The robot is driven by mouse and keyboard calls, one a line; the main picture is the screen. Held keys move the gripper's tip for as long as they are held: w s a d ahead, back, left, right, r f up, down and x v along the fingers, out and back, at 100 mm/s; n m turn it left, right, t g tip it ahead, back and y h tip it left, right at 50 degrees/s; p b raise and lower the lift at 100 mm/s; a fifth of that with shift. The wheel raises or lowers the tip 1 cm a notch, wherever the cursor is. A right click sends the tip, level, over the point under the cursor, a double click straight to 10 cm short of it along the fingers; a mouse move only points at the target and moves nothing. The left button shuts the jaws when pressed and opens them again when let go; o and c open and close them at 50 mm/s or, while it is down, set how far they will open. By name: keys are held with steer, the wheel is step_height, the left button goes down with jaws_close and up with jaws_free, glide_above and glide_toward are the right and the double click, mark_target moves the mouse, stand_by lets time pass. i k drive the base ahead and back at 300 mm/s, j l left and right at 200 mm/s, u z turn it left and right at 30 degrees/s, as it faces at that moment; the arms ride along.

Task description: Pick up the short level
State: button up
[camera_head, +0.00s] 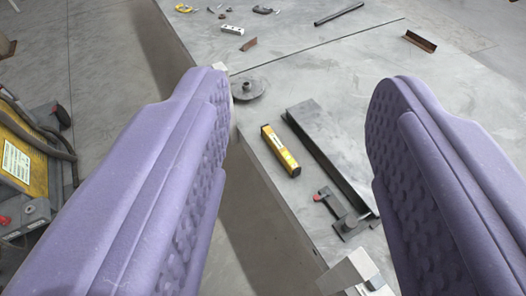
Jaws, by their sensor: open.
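The short level is a yellow bar with black ends (281,151). It lies near the left edge of the grey table (300,70), between my fingers in the picture and beyond them. My gripper (298,110) has two purple padded fingers spread wide apart. It is open and empty, above the table, with no finger touching the level. The level is fully in view.
A dark steel channel (330,155) lies close to the right of the level. A black clamp-like tool with a red tip (342,213) is nearer. A round flanged disc (247,88) sits beyond. Small tools lie at the far end. A yellow machine (22,160) stands left.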

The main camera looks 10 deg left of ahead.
mark_target(293, 167)
steer(key=i+j+z, duration=0.25)
steer(key=i+j, duration=0.3)
steer(key=i, duration=0.15)
steer(key=i+j+z, duration=0.25)
steer(key=i+j, duration=0.4)
steer(key=i+j+z, duration=0.25)
steer(key=i+j, duration=0.35)
steer(key=j, duration=0.15)
